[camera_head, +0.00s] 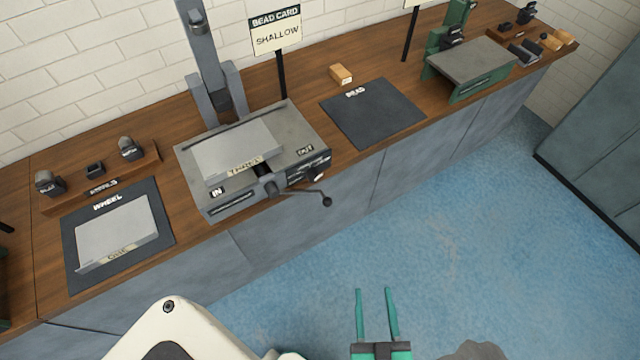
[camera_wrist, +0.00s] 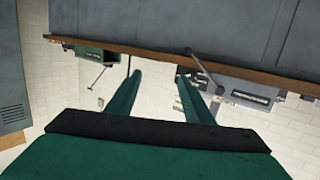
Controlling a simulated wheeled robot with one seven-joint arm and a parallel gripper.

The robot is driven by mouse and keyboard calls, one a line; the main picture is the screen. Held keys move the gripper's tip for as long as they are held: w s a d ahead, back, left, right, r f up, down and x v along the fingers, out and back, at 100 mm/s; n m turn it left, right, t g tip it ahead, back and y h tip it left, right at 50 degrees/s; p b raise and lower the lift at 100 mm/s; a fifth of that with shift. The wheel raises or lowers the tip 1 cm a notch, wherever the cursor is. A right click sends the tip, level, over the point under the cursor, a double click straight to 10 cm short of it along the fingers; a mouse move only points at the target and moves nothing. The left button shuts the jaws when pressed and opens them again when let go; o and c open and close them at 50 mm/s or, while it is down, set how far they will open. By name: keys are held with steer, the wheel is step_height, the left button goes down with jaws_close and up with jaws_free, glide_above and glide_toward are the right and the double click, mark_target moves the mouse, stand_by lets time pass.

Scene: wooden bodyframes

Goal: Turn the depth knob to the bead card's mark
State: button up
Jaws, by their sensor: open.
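The bead card (camera_head: 277,38) stands on a post behind the bench machine and reads SHALLOW. The grey machine (camera_head: 305,130) has IN and OUT labels and a plate marked TARGET on top. A small dark knob-like part (camera_head: 317,172) with red and pale marks sits at its front right, near the crank (camera_head: 326,201); its setting is too small to read. My gripper (camera_head: 373,290) is open and empty over the blue floor, apart from the machine. In the wrist view my gripper (camera_wrist: 160,74) shows both fingers spread, with the machine (camera_wrist: 245,94) and crank beyond on the right.
A dark BEAD mat (camera_head: 372,115) and a wooden block (camera_head: 341,75) lie right of the machine. A WHEEL mat (camera_head: 165,235) with a plate lies left, before a rack of dies (camera_head: 95,170). A green machine (camera_head: 470,60) stands far right. The floor before the bench is clear.

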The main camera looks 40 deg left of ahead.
steer(key=w+a+n+g+y, duration=0.3)
steer(key=w+a+y, duration=0.1)
steer(key=w+a, duration=0.45)
steer(key=n+g+y, duration=0.2)
steer(key=g+y, duration=0.1)
glide_toward(316, 179)
steer(key=x, duration=0.8)
steer(key=shift+s, duration=0.1)
steer(key=shift+c, duration=0.6)
steer(key=c, duration=0.9)
